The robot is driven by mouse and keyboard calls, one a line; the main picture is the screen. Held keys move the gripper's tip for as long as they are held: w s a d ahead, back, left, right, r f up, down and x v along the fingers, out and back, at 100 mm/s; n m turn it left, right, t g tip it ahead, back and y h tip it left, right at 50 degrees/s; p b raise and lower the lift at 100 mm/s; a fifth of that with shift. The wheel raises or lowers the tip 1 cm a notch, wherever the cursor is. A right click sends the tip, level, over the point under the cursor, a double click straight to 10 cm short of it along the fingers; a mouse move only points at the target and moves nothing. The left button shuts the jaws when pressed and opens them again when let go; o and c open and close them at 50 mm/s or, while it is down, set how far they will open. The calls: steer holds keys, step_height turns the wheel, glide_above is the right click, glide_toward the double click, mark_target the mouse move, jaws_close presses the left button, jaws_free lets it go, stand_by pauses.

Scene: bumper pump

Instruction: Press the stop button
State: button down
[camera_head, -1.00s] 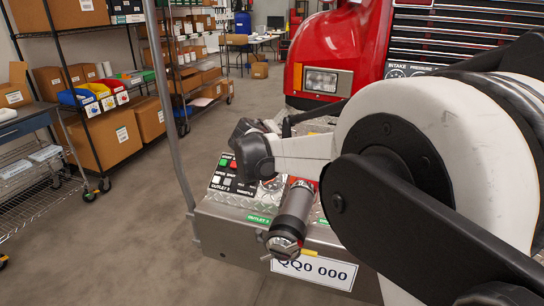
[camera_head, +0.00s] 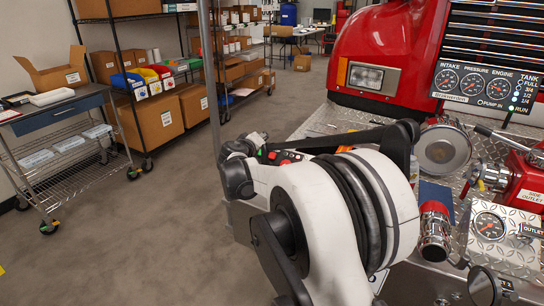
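The outlet control panel is almost wholly hidden behind my arm. A small green spot (camera_head: 262,152) and a small red spot (camera_head: 285,157) show just above my white arm link; they look like its buttons, but I cannot read their labels. The dark end of my arm (camera_head: 237,176) is at the panel's left side. My gripper's fingers cannot be made out, so I cannot tell whether they are open or touch anything. The gauge panel (camera_head: 487,82) stands at the upper right, with a green lamp beside "RUN".
The red truck body (camera_head: 400,40) stands behind the bumper deck. Chrome and red fittings (camera_head: 435,230), a round cap (camera_head: 443,150) and an outlet gauge (camera_head: 489,225) crowd the right. A thin upright pole (camera_head: 214,90) rises left of my arm. A cart (camera_head: 60,125) and shelves stand left; the floor between is clear.

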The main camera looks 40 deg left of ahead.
steer(key=shift+f, duration=0.1)
steer(key=w+f, duration=0.1)
steer(key=f, duration=0.1)
steer(key=w+f+b, duration=0.1)
steer(key=f, duration=0.1)
steer(key=w+f+b, duration=0.1)
steer(key=f, duration=0.1)
steer(key=shift+w+a+f, duration=0.1)
steer(key=shift+w+a, duration=0.25)
steer(key=shift+w+f+b, duration=0.4)
steer(key=shift+f+b, duration=0.15)
steer(key=shift+f, duration=0.05)
steer(key=shift+a, duration=0.1)
stand_by(0.8)
steer(key=shift+w+f+b, duration=0.25)
steer(key=shift+f+b, duration=0.15)
steer(key=shift+w+f+b, duration=0.2)
steer(key=shift+f+b, duration=0.1)
steer(key=shift+f, duration=0.1)
stand_by(0.8)
steer(key=shift+r, duration=0.15)
steer(key=shift+s+r, duration=0.4)
steer(key=shift+r, duration=0.25)
steer(key=shift+s+r, duration=0.1)
